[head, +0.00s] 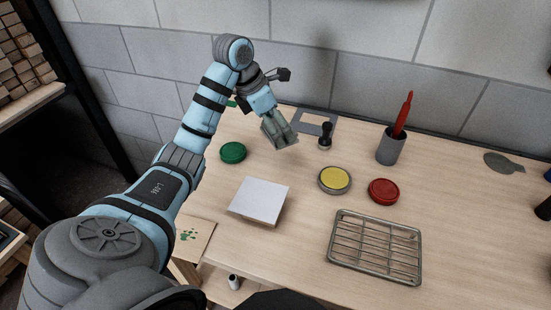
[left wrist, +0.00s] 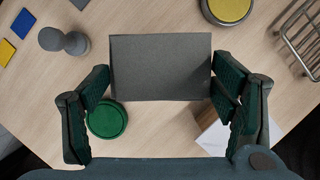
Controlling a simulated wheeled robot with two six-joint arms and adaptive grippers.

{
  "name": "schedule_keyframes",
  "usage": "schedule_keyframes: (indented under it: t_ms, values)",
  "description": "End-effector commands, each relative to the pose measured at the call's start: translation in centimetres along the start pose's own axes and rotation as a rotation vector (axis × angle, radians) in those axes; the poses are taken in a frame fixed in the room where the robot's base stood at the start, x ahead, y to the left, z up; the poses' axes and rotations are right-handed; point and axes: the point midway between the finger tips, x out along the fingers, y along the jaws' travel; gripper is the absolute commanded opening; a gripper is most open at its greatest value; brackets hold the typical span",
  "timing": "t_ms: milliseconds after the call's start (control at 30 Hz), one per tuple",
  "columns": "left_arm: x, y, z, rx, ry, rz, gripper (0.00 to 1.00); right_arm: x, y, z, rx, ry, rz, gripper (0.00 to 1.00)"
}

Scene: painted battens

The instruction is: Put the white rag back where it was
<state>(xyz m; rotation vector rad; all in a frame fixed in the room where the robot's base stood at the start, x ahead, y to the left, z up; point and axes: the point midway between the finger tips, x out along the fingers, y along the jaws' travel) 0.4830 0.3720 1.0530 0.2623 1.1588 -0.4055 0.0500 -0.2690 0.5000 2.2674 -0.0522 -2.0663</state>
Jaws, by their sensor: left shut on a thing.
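My left gripper (head: 279,130) is over the back left of the table, shut on a grey rectangular thing. In the left wrist view, this grey thing (left wrist: 160,67) spans the space between the two fingers (left wrist: 160,95). It looks dark grey there, and I cannot tell whether it is the white rag. No thing that is clearly a white rag shows. A white-topped square block (head: 260,198) lies on the table in front of the gripper, apart from it; its corner shows in the left wrist view (left wrist: 212,138). My right gripper is not in view.
A grey square frame (head: 327,119) and a stamp (head: 325,137) are beside the gripper. A green tin (head: 233,152), yellow tin (head: 334,180), red tin (head: 383,191), grey cup (head: 390,147) and wire rack (head: 376,247) stand around. Free table lies at right.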

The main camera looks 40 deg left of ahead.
Motion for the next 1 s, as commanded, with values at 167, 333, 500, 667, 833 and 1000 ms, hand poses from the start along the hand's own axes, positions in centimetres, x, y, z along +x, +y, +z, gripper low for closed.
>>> schedule_keyframes:
  t_ms: [167,333,500,667,833,1000]
  values:
    - [5.7,0.1,-2.6,-0.002,0.007,0.0,0.52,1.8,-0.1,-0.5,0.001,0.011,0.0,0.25]
    - [8.0,0.1,-3.5,-0.003,0.005,0.001,0.52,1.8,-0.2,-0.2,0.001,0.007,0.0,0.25]
    - [10.8,0.1,-4.7,-0.003,0.003,0.002,0.52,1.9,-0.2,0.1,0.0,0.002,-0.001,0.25]
    - [10.9,0.2,-4.8,-0.003,0.002,0.004,0.52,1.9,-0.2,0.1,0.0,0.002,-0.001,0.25]
    - [11.2,0.2,-4.9,-0.003,0.002,0.004,0.52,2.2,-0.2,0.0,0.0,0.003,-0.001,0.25]
    - [11.2,0.2,-4.9,-0.003,0.002,0.004,0.99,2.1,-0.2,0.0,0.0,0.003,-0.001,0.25]
